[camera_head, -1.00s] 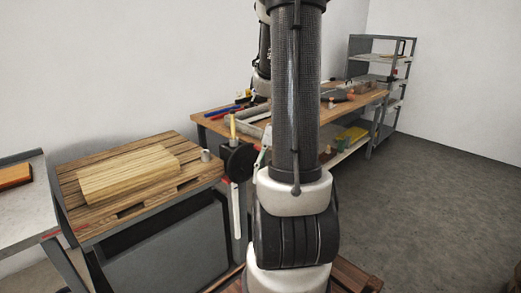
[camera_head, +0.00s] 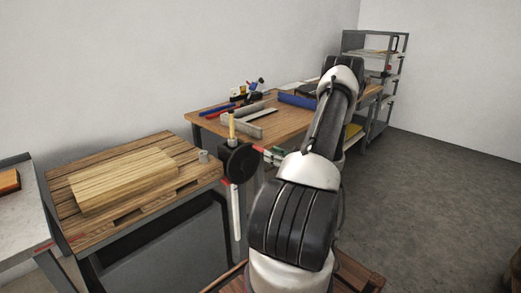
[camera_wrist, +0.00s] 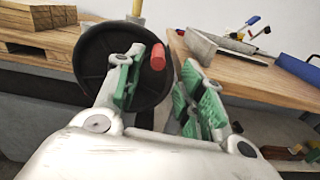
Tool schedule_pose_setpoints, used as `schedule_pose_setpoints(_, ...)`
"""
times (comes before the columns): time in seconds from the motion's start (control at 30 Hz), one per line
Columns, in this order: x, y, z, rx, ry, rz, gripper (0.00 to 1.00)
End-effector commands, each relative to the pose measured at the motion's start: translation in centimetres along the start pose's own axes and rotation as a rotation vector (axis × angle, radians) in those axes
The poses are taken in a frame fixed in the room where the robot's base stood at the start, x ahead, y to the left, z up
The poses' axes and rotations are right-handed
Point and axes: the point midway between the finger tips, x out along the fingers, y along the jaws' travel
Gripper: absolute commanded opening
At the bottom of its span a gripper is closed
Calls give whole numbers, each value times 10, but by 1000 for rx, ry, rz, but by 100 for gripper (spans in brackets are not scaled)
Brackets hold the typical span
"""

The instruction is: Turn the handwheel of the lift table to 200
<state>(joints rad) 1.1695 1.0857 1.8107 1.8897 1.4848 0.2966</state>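The black handwheel (camera_head: 238,163) sits at the right front corner of the lift table (camera_head: 205,207). A white strip (camera_head: 235,212) with a red mark hangs below it; no numbers can be read. In the wrist view the handwheel (camera_wrist: 108,62) fills the upper left, its red knob (camera_wrist: 158,57) on the right side of its face. My gripper (camera_wrist: 164,66) is open, with green pads. The knob appears in the gap between the fingertips; I cannot tell whether they touch it. The left finger overlaps the wheel in the picture. In the head view my gripper (camera_head: 272,156) is right of the wheel.
Behind is a workbench (camera_head: 290,122) with tools and metal profiles. A shelf rack (camera_head: 375,45) stands at the back right.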

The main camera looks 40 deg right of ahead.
Motion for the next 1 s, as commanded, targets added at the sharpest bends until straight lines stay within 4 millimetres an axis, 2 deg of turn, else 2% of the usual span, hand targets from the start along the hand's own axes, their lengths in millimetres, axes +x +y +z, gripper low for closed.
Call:
schedule_pose_setpoints(0.5,70,3,2,17,-7,7,39)
schedule_pose_setpoints(0.87,77,3,3,18,-7,7,39)
schedule_pose_setpoints(1.0,77,3,3,18,-7,7,13)
